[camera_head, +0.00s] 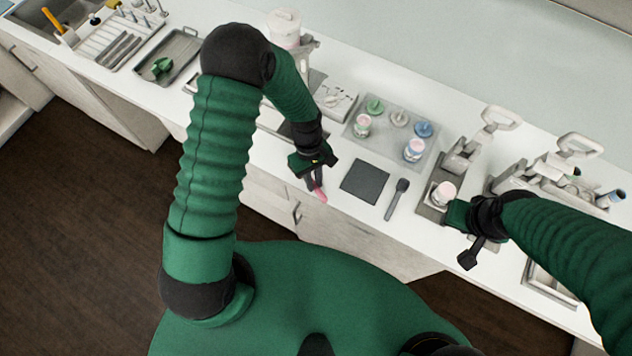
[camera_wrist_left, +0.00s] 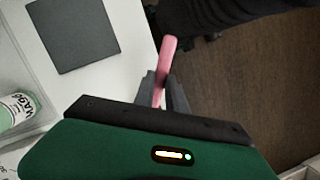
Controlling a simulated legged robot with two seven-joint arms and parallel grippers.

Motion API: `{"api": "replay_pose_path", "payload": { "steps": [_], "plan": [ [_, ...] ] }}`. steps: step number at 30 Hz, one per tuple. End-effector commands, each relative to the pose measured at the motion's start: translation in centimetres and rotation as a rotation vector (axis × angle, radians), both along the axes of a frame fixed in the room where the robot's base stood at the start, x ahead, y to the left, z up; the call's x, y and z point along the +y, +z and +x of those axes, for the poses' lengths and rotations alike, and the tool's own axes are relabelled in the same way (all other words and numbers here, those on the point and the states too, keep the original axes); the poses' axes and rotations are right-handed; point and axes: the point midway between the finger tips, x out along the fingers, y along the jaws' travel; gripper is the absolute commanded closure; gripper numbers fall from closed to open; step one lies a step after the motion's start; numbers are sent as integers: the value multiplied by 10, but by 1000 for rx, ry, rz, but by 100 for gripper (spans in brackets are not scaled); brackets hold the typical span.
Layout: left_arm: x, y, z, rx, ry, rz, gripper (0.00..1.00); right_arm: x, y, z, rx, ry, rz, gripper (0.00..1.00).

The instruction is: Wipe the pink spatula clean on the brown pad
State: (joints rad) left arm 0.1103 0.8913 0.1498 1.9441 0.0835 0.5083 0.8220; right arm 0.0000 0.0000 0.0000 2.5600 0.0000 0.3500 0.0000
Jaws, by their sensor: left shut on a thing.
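The pink spatula (camera_head: 320,194) is in my left gripper (camera_head: 314,180), at the counter's front edge. In the left wrist view the pink spatula (camera_wrist_left: 166,52) stands up between the two dark fingers of the gripper (camera_wrist_left: 163,90). The only pad I see is dark grey, not brown; this square pad (camera_head: 365,180) lies flat on the counter, right of the gripper and apart from the spatula. The pad (camera_wrist_left: 72,35) is at the upper left in the left wrist view. My right gripper (camera_head: 455,214) is beside a pink-white jar (camera_head: 444,193); its fingers are unclear.
A dark grey spatula (camera_head: 397,197) lies right of the pad. Behind the pad is a grey tray (camera_head: 388,143) with jars and coloured lids. Lever machines (camera_head: 497,123) stand at the right. The counter's front edge is close to the held spatula.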

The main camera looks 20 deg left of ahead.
Motion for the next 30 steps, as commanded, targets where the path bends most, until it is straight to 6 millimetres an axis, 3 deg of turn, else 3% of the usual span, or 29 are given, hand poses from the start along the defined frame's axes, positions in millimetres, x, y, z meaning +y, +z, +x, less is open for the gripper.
{"api": "replay_pose_path", "payload": {
  "steps": [11,30],
  "plan": [
    [1,4,1,1,-1,0,100,0,3,0,0,0,0,68],
    [1,59,1,0,0,0,100,0,50,0,0,0,0,68]
  ]
}}
